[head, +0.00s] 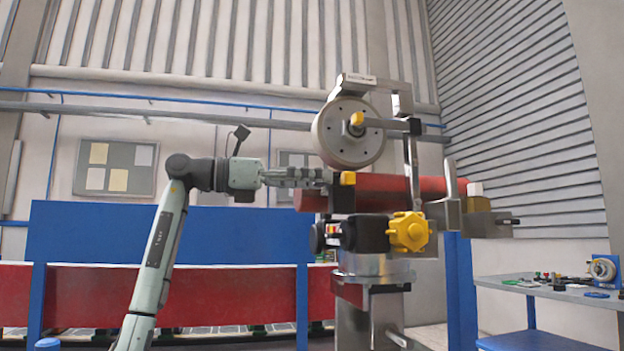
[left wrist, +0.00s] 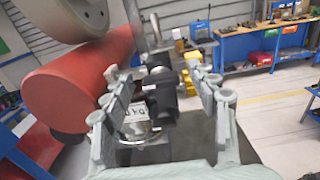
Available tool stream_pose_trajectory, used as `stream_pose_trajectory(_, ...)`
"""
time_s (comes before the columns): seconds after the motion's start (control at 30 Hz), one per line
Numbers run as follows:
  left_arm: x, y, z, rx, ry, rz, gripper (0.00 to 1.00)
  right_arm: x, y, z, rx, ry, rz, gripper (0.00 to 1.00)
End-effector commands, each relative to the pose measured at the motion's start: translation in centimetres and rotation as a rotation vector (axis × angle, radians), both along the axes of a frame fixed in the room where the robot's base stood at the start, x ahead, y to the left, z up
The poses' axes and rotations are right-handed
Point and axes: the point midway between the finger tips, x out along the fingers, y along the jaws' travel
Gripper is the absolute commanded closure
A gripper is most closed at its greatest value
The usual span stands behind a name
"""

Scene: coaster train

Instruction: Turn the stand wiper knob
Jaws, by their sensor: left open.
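A machine stand carries a small yellow knob (head: 348,178) on a black block, in front of a red cylinder (head: 390,187). A larger lobed yellow handwheel (head: 409,232) sits lower on the stand. I cannot tell for sure which is the wiper knob. My left gripper (head: 326,177) reaches in from the left, its fingertips just left of the small yellow knob in the head view. In the left wrist view its fingers (left wrist: 158,88) are spread, with a black block (left wrist: 160,90) between or beyond them. Contact cannot be told. My right gripper is not in view.
A blue panel (head: 150,235) stands behind my arm; a workbench (head: 545,287) with small parts is at right.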

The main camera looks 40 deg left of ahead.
Motion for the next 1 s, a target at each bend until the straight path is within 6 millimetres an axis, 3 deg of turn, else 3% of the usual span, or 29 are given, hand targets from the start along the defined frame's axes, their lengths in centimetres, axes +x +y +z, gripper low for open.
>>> stream_pose_trajectory(0.1,0.0,0.01,-0.01,0.0,0.0,0.0,0.44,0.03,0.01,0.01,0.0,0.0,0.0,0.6)
stream_pose_trajectory(0.5,-0.02,0.02,0.02,-0.001,-0.001,0.0,0.91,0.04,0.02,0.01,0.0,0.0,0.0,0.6)
stream_pose_trajectory(1.0,0.04,0.17,-0.01,-0.118,0.101,0.002,0.91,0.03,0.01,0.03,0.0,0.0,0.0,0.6)
